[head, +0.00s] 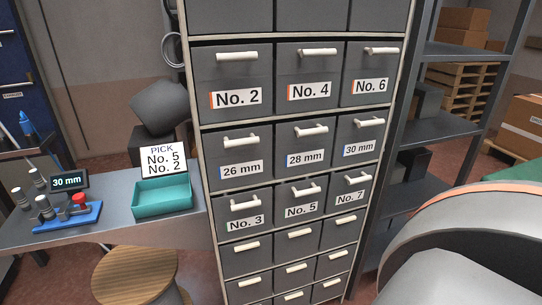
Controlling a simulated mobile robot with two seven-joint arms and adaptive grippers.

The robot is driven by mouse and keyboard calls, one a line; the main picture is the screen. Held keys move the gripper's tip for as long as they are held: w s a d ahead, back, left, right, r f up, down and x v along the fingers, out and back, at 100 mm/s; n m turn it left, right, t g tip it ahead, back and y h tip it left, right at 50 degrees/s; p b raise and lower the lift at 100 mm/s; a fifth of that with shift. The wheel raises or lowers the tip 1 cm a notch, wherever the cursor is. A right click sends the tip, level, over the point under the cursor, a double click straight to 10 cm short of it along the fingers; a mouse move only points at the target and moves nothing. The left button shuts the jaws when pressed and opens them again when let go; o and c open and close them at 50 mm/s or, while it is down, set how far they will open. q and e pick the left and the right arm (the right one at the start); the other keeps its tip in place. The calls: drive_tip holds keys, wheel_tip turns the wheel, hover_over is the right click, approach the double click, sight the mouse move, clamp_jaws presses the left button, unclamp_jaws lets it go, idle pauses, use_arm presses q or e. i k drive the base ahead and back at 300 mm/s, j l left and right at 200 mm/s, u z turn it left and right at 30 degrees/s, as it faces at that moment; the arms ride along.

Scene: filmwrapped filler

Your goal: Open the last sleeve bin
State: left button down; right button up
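A tall drawer cabinet (196,95) stands in the middle of the head view, and all its visible drawers look shut. Each drawer has a white bar handle. The top labelled row reads No. 2 (235,98), No. 4 (309,91) and No. 6 (370,87). Below are 26 mm (243,168), 28 mm (305,158) and 30 mm (359,149). The third labelled row reads No. 3 (245,223), No. 5 (301,211) and No. 7 (350,197). A card (163,160) reads PICK No. 5, No. 2. Neither gripper is in view.
Left of the cabinet, a grey bench (120,225) holds an empty-looking teal tray (162,196), a 30 mm sign (67,181) and a blue tool stand (68,218). A round wooden stool (135,277) stands in front. A dark shelf rack (450,48) stands right. A large grey rounded shape fills the lower right.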

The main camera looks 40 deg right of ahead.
sight(355, 141)
drive_tip(key=z, duration=1.6)
